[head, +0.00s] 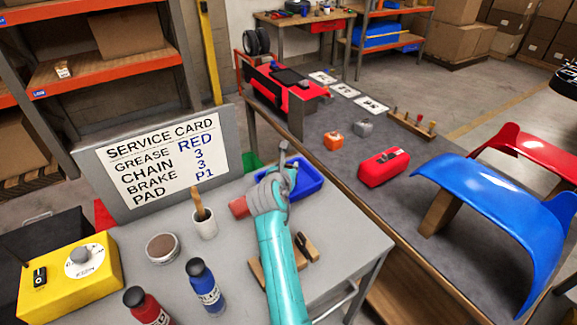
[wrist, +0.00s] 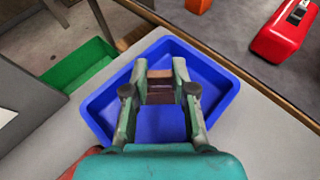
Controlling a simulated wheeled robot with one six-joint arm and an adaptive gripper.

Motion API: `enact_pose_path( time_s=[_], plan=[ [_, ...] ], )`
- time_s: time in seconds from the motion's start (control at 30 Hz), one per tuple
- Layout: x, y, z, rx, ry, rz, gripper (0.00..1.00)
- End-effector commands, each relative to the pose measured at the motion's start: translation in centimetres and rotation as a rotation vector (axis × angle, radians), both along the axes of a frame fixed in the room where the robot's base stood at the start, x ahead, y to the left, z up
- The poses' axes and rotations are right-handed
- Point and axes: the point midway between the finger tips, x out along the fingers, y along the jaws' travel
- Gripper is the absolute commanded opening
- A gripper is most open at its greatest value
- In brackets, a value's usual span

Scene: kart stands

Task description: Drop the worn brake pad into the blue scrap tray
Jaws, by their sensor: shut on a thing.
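The blue scrap tray (wrist: 222,78) lies on the grey table, and part of it shows behind my arm in the head view (head: 309,181). My gripper (wrist: 160,88) is above the tray's inside, its fingers pointing toward the far part. It is shut on a small dark brown piece, the worn brake pad (wrist: 160,94), seen between the fingertips. In the head view my gripper (head: 288,160) hides much of the tray, and the pad cannot be made out there.
A green tray (wrist: 80,66) stands left of the blue one. A service card board (head: 160,165), a brush cup (head: 204,225), a tin (head: 162,248) and bottles (head: 204,284) stand on the table. A workbench with a red box (head: 383,167) runs alongside on the right.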

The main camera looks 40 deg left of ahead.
Motion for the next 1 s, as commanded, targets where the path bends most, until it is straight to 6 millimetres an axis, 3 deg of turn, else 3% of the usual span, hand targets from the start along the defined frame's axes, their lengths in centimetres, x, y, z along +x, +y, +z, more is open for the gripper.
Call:
enact_pose_path(
  time_s=[0.03, 0.1, 0.13, 0.43, 0.6, 1.0],
  plan=[
    [0.0, 0.0, 0.0, 0.0, 0.0, 0.0, 0.3],
    [0.0, 0.0, 0.0, 0.0, 0.0, 0.0, 0.48],
    [0.0, 0.0, 0.0, 0.0, 0.0, 0.0, 0.51],
    [0.0, 0.0, 0.1, 0.001, 0.0, 0.0, 0.51],
    [0.0, 0.0, 1.5, 0.004, -0.002, 0.0, 0.51],
    [-6.3, -2.6, 4.0, 0.001, -0.001, 0.002, 0.51]
  ],
)
